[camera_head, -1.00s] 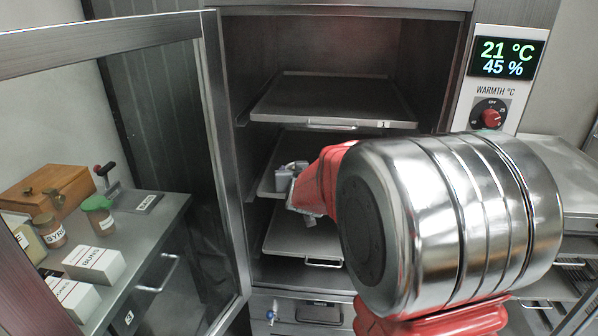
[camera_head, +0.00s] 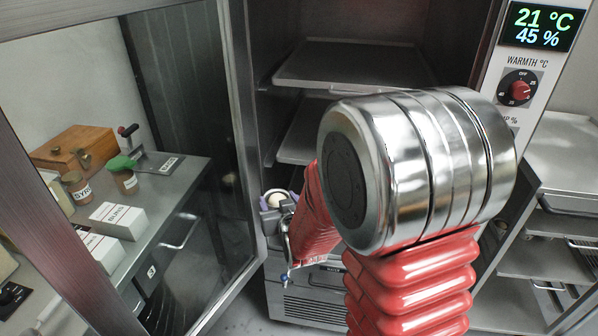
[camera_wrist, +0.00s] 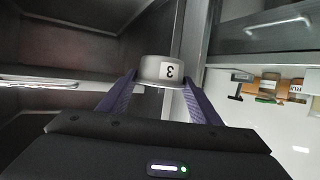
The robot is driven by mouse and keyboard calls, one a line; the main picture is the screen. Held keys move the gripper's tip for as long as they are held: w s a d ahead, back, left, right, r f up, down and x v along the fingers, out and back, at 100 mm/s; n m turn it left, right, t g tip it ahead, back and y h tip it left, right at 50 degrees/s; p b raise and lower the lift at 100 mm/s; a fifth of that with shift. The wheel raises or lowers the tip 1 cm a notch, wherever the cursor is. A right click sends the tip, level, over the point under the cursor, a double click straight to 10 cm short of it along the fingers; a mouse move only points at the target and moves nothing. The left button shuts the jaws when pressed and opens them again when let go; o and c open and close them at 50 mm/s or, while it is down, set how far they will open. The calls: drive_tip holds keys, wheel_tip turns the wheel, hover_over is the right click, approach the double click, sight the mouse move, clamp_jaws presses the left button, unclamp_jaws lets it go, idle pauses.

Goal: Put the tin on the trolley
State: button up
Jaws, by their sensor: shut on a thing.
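My own arm hides part of this area. A steel shelved unit (camera_head: 565,160) with a bare top stands at the right; it may be the trolley, but I cannot tell for sure.
The open cabinet holds a tray (camera_head: 350,68) and a lower shelf tray (camera_head: 300,135). Its glass door (camera_head: 235,150) stands open on the left. Behind it, a steel counter (camera_head: 165,205) bears a wooden box (camera_head: 75,148), jars and white cartons.

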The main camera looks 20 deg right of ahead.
drive_tip(key=s+a+f+n+y, duration=0.1)
drive_tip(key=s+a+f, duration=0.1)
drive_tip(key=a+f, duration=0.3)
drive_tip(key=shift+s+a+f+y, duration=0.15)
drive_tip(key=shift+a+f+y, duration=0.2)
drive_tip(key=shift+a, duration=0.3)
drive_tip(key=shift+s+r, duration=0.1)
drive_tip(key=shift+s, duration=0.05)
